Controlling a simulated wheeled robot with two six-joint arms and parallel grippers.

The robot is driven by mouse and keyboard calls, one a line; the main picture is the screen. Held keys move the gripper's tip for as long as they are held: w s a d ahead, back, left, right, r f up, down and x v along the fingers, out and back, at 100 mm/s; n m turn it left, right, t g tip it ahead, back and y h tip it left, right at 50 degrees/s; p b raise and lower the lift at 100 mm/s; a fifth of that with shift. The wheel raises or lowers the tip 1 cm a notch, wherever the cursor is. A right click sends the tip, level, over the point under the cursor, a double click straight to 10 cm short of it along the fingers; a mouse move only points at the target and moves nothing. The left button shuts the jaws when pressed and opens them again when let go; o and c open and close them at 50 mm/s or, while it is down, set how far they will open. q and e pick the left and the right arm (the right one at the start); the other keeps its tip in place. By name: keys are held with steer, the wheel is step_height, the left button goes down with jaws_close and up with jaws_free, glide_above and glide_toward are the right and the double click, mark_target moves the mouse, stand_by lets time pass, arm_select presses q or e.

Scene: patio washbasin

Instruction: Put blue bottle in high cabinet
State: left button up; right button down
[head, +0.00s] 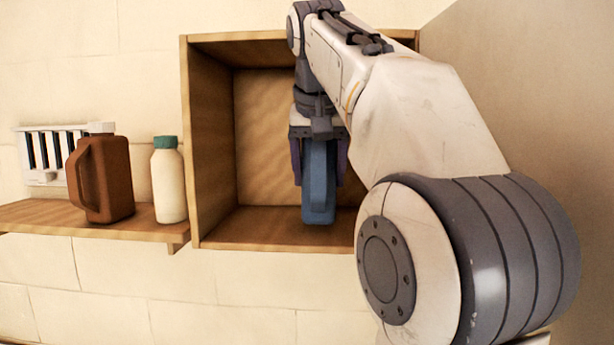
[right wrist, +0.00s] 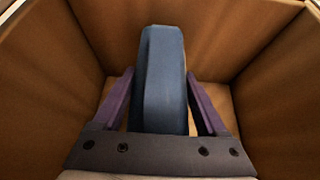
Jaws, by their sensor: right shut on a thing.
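The blue bottle (head: 318,190) hangs upright in the jaws of my right gripper (head: 319,165), in front of or inside the open wooden cabinet (head: 212,242). In the right wrist view the bottle (right wrist: 164,85) stands between the two purple fingers of the gripper (right wrist: 165,100), with the cabinet walls (right wrist: 240,35) around it. The bottle's lower end is close to the cabinet floor; I cannot tell whether it touches. My right arm hides the cabinet's right side in the head view. My left gripper is not in view.
Left of the cabinet, a wooden shelf (head: 60,217) holds a brown jug (head: 103,180) and a cream bottle with a green cap (head: 168,182). A white slotted vent (head: 45,152) is on the wall behind. The cabinet's left part is empty.

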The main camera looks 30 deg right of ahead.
steer(key=shift+b+x, duration=0.8)
steer(key=shift+s+a+r, duration=0.1)
jaws_free()
steer(key=shift+f, duration=0.25)
